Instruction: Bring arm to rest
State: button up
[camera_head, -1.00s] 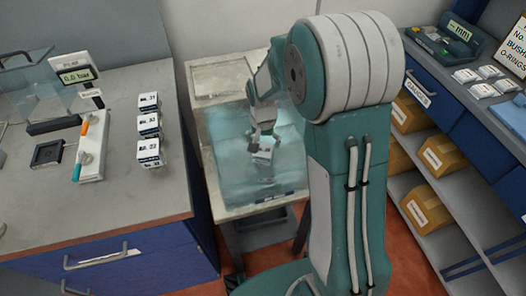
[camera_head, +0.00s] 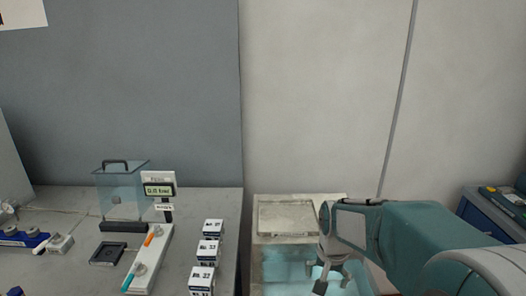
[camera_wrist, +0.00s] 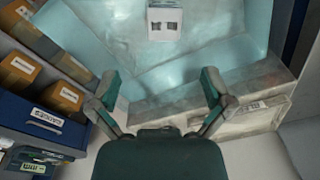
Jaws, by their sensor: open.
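My gripper (camera_head: 332,281) is at the lower right of the head view, above the pale blue water basin (camera_head: 275,268). Its fingers point down and are spread apart. In the wrist view, my gripper (camera_wrist: 159,78) is open with nothing between its fingers. A white box with dark marks (camera_wrist: 166,20) lies in the basin at the top of that view, apart from the fingers. In the head view the basin's lower part is cut off by the frame, and the box does not show there.
The left bench holds several labelled white blocks (camera_head: 208,250), a display reading 0.0 bar (camera_head: 159,189) and a clear box (camera_head: 122,190).

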jog(key=s+r+n+t, duration=0.2)
jog(key=s+r, duration=0.3)
jog(key=s, duration=0.4)
jog(key=s+r+n+t, duration=0.2)
jog(key=s+r, duration=0.3)
jog(key=s, duration=0.4)
jog(key=shift+s+r+n+t, duration=0.2)
jog(key=shift+s+n+t, duration=0.1)
jog(key=shift+s+n, duration=0.1)
dwell(5.8)
